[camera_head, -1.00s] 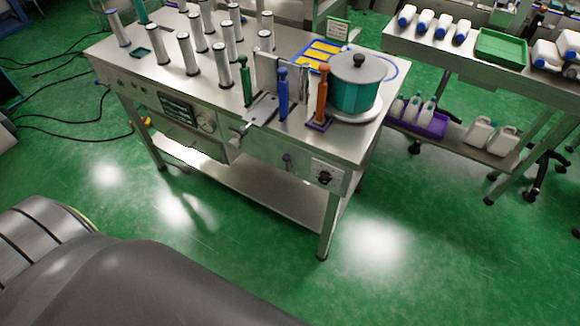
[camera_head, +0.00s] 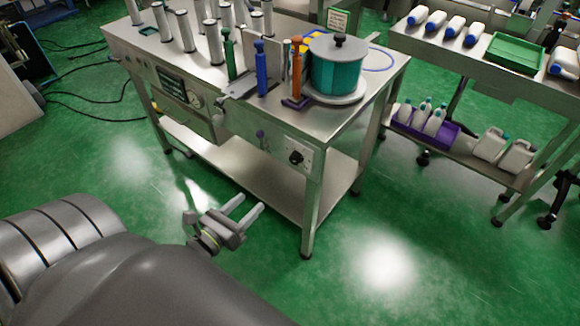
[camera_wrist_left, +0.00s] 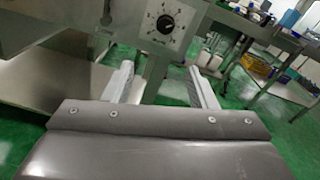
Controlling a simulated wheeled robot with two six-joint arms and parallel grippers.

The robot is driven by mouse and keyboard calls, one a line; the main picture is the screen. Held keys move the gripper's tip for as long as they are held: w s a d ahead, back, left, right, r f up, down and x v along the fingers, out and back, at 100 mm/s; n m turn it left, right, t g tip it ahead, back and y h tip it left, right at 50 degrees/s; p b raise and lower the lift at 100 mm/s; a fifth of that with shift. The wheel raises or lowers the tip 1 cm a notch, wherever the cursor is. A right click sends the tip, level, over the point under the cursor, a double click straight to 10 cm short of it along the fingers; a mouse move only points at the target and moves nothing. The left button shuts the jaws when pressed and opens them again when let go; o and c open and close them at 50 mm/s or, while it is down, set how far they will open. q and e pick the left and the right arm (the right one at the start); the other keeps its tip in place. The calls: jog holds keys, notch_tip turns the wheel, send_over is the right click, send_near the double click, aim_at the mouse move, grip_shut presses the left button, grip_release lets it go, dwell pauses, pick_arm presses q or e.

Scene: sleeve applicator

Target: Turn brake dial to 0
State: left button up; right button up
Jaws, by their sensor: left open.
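The brake dial (camera_head: 296,157) is a black knob on a pale square plate, low on the front of the steel table at its right corner. In the left wrist view the dial (camera_wrist_left: 165,24) shows above the fingers with marks around it; the numbers are too small to read. My left gripper (camera_head: 251,206) is open and empty, in front of and below the dial, apart from it. Its two fingers (camera_wrist_left: 158,85) also show in the left wrist view, spread wide with nothing between them. My right gripper is in neither view.
The steel table (camera_head: 190,62) carries several upright rollers, coloured handles and a teal pot (camera_head: 336,70). A side bench (camera_head: 485,75) with bottles stands at right. Green floor lies clear in front.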

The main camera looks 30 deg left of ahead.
pick_arm(q)
jog(key=p, duration=0.3)
send_near(293, 161)
jog(key=shift+m, duration=0.4)
jog(key=w, duration=0.9)
jog(key=shift+d+f, duration=0.2)
jog(key=shift+d, duration=0.1)
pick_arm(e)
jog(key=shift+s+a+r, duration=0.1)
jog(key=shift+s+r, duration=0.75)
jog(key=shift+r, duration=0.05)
pick_arm(q)
jog(key=c, duration=1)
